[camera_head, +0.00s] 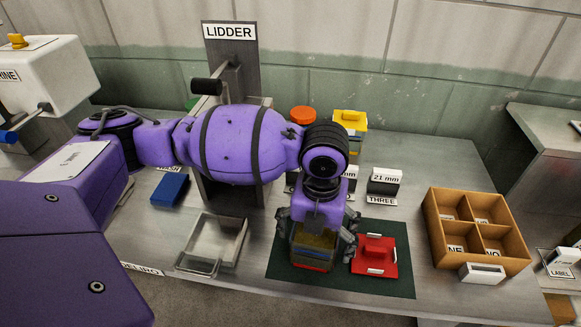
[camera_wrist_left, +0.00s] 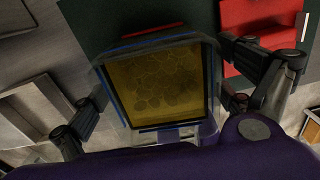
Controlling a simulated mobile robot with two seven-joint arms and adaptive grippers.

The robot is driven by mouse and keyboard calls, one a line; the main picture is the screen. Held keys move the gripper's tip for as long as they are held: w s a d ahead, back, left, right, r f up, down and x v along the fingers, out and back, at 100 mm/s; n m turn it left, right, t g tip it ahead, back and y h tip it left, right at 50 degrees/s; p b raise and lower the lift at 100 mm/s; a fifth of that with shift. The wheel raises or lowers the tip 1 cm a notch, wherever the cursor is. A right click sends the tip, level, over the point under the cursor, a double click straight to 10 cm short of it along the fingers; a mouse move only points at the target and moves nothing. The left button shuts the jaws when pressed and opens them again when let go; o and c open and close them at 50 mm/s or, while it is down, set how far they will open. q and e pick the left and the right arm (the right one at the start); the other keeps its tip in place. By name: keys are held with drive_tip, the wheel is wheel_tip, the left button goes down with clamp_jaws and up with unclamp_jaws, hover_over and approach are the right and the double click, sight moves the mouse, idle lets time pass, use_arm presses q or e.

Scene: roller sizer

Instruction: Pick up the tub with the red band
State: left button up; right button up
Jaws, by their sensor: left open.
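The tub (camera_head: 312,262) stands on the dark green mat (camera_head: 400,288), with yellow-brown contents and a red band low on its front. In the left wrist view the tub (camera_wrist_left: 165,85) shows from above, with round slices inside and blue and red edging at its rim. My left gripper (camera_head: 318,240) is above and around it. In the left wrist view my open left gripper (camera_wrist_left: 178,105) has one finger on each side of the tub; whether either touches it I cannot tell. My right gripper is not in view.
A red lid-like piece (camera_head: 374,256) lies on the mat close to the right finger. A clear tray (camera_head: 212,240) and a blue piece (camera_head: 170,189) lie left. A wooden divided box (camera_head: 435,225) stands right. The LIDDER machine (camera_head: 230,60) stands behind my arm.

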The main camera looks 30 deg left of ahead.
use_arm(q)
drive_tip(key=shift+w+r, duration=0.1)
drive_tip(key=c, duration=1.8)
drive_tip(key=shift+c, duration=0.5)
drive_tip(key=shift+r, duration=0.15)
